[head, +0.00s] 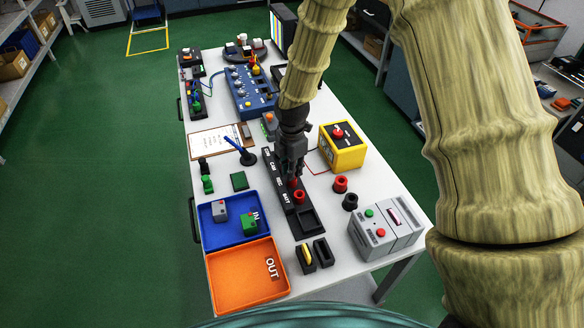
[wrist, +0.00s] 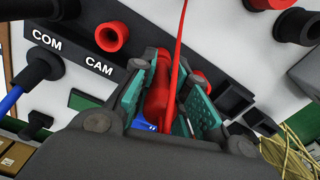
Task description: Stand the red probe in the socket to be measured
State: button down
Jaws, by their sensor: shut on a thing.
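The red probe (wrist: 158,98) is between the jaws of my gripper (wrist: 168,110) in the wrist view, with its thin red lead (wrist: 181,40) running up. In the head view my gripper (head: 291,172) is shut over the black labelled strip (head: 306,229), and a bit of red shows under its tips. A red ring-shaped socket (head: 300,197) sits on the strip just in front of the gripper. The probe's lower tip is hidden, so I cannot tell whether it is in a socket. A red socket (wrist: 112,37) shows near the COM and CAM labels in the wrist view.
A yellow box (head: 348,153) with a red knob stands right of the strip. A red socket (head: 340,184) and black socket (head: 350,202) lie near it. A grey box (head: 379,239), blue tray (head: 222,230) and orange tray (head: 235,278) stand around.

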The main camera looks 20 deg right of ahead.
jog(key=c, duration=1.3)
grip_release()
notch_tip(320, 180, up, 12)
jog(key=shift+f, duration=0.1)
